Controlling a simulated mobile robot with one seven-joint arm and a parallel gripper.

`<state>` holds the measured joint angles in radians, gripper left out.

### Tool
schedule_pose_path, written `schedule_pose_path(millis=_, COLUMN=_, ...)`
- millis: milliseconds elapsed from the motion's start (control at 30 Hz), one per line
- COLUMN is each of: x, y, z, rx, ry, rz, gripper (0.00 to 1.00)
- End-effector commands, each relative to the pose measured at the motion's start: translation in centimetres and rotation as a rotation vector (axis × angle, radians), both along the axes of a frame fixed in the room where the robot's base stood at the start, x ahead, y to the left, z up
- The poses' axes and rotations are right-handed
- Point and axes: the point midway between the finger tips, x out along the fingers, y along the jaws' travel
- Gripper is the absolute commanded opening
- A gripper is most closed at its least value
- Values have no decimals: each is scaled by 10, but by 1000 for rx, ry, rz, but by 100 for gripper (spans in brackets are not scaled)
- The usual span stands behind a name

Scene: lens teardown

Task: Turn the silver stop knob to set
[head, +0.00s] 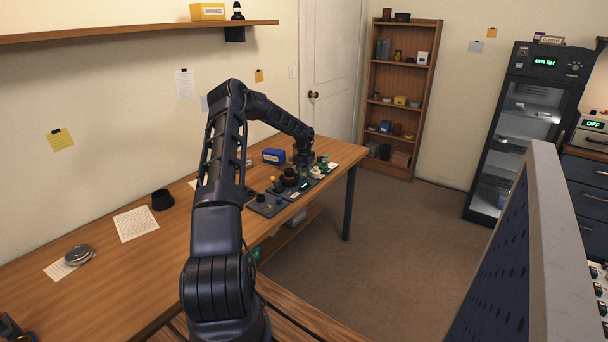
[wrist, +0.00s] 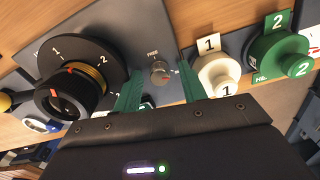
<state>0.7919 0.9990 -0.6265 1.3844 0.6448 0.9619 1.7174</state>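The silver stop knob (wrist: 160,73) is on a grey plate in the wrist view, with the word FREE printed just above it. A small reddish mark shows on its face. Another mark to its right is mostly covered by a finger. My gripper (wrist: 160,90) is open, its two green fingers standing left and right of the knob with visible gaps. I cannot tell whether the fingertips are down at knob height. In the head view my gripper (head: 304,158) is over the devices on the bench, and the knob cannot be made out.
A black lens-like ring (wrist: 78,77) marked 1 and 2 stands left of the knob. A cream knob (wrist: 217,72) marked 1 and a green knob (wrist: 279,58) marked 2 stand close on the right. A blue box (head: 274,156) sits behind on the wooden bench (head: 110,265).

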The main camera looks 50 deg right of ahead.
Motion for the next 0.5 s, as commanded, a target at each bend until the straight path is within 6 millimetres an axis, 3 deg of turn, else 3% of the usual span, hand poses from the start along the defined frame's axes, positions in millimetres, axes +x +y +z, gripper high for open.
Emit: schedule_pose_path(millis=500, x=-1, y=2, z=-2, rx=6, ry=2, rz=78, gripper=45)
